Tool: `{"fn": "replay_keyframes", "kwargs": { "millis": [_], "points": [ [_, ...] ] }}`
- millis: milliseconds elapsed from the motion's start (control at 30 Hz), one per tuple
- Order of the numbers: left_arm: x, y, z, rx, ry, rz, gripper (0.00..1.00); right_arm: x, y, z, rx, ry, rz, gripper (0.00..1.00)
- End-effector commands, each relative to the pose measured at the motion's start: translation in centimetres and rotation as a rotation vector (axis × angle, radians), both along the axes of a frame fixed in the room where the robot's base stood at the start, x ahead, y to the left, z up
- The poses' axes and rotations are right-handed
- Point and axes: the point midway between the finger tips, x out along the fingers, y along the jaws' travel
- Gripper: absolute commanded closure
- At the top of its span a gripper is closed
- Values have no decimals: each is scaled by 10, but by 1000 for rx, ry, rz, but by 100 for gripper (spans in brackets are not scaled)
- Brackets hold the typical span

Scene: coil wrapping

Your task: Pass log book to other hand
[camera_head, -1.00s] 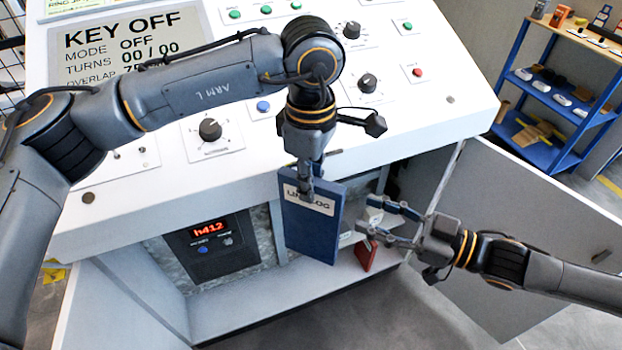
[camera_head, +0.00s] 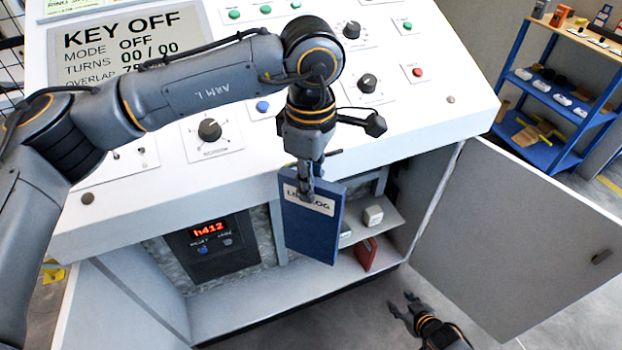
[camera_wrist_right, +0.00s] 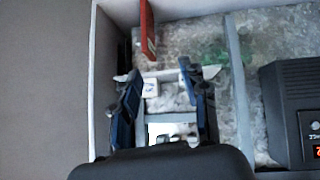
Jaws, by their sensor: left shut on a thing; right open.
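The blue log book (camera_head: 308,232) hangs upright in front of the open cabinet under the console. Its label is partly covered by the fingers. My left gripper (camera_head: 306,190) points down and is shut on the book's top edge. My right gripper (camera_head: 402,305) is low at the bottom of the head view, below and to the right of the book, apart from it. In the right wrist view my right gripper (camera_wrist_right: 160,90) is open with nothing between its fingers. The log book is not clearly seen in that view.
The cabinet holds a box with a red display (camera_head: 212,243), a red book (camera_head: 366,253) on its floor and a small white block (camera_head: 373,216) on a shelf. The open door (camera_head: 520,240) stands to the right. A blue shelf unit (camera_head: 545,100) is at the back right.

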Motion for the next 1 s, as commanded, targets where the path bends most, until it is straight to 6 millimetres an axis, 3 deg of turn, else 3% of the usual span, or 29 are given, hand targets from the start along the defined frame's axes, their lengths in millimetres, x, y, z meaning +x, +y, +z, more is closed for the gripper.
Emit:
{"fn": "replay_keyframes", "kwargs": {
  "millis": [33,100,300,600,800,1000],
  "points": [
    [0,0,0,0,-1,0,100,-24,0,-21,-7,55,-26,55],
    [0,0,0,0,-1,0,100,-53,-2,-45,-21,122,-55,55],
    [0,0,0,0,-1,0,100,-147,3,-103,-50,318,-120,55],
    [0,0,0,0,-1,0,100,-286,30,-153,-68,586,-176,55],
    [0,0,0,0,-1,0,100,-339,44,-163,-69,685,-189,55],
    [0,0,0,0,-1,0,100,-353,48,-164,-70,713,-191,55]
  ]
}}
